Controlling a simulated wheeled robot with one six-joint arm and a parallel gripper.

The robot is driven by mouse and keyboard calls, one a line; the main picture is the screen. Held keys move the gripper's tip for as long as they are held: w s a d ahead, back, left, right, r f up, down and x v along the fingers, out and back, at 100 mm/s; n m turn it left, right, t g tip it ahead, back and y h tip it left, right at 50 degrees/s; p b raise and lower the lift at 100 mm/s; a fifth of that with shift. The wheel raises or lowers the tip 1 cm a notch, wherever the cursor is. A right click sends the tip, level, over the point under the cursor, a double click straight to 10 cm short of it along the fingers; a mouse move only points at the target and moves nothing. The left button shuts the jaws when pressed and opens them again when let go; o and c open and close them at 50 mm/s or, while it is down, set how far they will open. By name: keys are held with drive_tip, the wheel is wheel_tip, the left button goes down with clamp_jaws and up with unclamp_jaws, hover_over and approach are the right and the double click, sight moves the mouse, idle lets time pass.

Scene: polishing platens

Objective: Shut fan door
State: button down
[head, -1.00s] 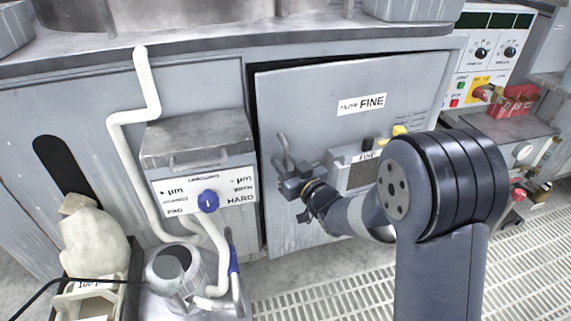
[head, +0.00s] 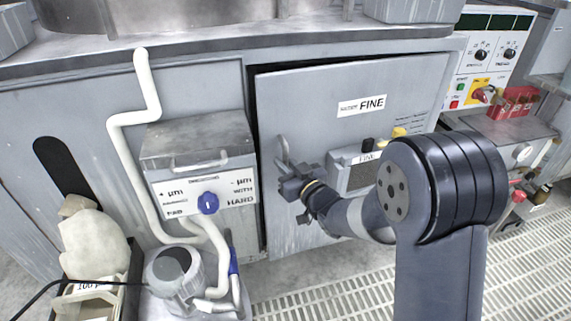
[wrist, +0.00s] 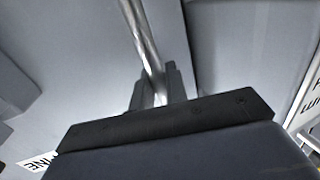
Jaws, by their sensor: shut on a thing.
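The fan door is the grey panel (head: 308,110) labelled FINE, in the middle of the head view. A dark gap shows along its left and top edges, so it stands slightly ajar. Its bar handle (head: 283,148) is near the door's left edge. My gripper (head: 285,182) is at the lower part of this handle, shut on it. In the wrist view the metal handle (wrist: 143,38) runs down between the fingers of my gripper (wrist: 155,90). The fingers and gripper body hide the handle's lower end.
A grey box with a blue knob (head: 208,203) and white pipes (head: 128,150) stand left of the door. A small box (head: 352,175) is at the door's front, partly behind my arm. A control panel (head: 484,52) and red rack (head: 513,102) are at right. Grating (head: 330,296) covers the floor.

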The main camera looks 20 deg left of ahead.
sight(281, 154)
drive_tip(key=shift+m+t+h, duration=0.6)
drive_tip(key=shift+t+h, duration=0.1)
drive_tip(key=b+x, duration=0.2)
drive_tip(key=x, duration=0.3)
drive_tip(key=shift+w+d+f, duration=0.1)
drive_tip(key=shift+w, duration=0.1)
drive_tip(key=shift+w+a+r, duration=0.2)
drive_tip(key=shift+w+r, duration=0.1)
drive_tip(key=shift+w, duration=0.05)
drive_tip(key=c, duration=1.5)
unclamp_jaws()
drive_tip(key=shift+a+f, duration=0.1)
drive_tip(key=shift+d, duration=0.25)
drive_tip(key=p+v, duration=0.1)
drive_tip(key=v, duration=0.4)
drive_tip(key=p+v, duration=0.1)
drive_tip(key=v, duration=0.4)
drive_tip(key=shift+s+a, duration=0.1)
drive_tip(key=shift+s, duration=0.3)
